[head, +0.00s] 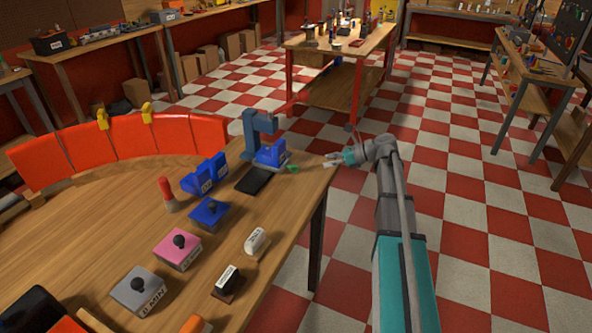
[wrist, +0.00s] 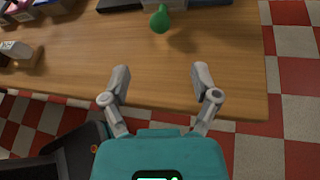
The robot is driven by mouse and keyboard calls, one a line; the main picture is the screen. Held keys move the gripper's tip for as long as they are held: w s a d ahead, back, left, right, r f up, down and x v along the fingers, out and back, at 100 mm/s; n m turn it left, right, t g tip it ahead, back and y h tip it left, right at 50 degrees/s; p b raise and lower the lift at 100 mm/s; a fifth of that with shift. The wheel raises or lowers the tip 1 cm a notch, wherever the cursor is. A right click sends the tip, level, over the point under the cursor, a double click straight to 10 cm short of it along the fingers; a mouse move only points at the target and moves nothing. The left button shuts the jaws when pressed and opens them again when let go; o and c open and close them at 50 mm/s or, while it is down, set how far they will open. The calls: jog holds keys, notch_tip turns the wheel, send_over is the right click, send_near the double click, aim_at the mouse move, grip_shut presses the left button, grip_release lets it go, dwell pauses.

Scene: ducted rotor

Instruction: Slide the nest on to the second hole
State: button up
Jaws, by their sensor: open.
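A blue block (head: 271,156), which looks like the nest, sits at the foot of a blue-grey upright stand (head: 258,128) near the table's far right corner. A small green knob (head: 293,169) sticks out at its near right side. The knob also shows at the top of the wrist view (wrist: 160,19), with only a sliver of what is behind it. No holes can be made out. My gripper (head: 333,160) is at the table's right edge, apart from the knob. In the wrist view its two fingers (wrist: 161,80) are spread and empty, pointing toward the knob.
A black flat pad (head: 254,179) lies left of the knob. Blue blocks (head: 205,174), a red-capped cylinder (head: 166,193) and several stamps, one pink (head: 178,250), stand further left on the wooden table (head: 110,222). The wood between gripper and knob is bare.

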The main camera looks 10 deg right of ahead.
aim_at(296, 168)
jog(key=b+x, duration=0.4)
jog(key=x, duration=0.7)
jog(key=shift+w+a+f, duration=0.15)
jog(key=shift+a, duration=0.1)
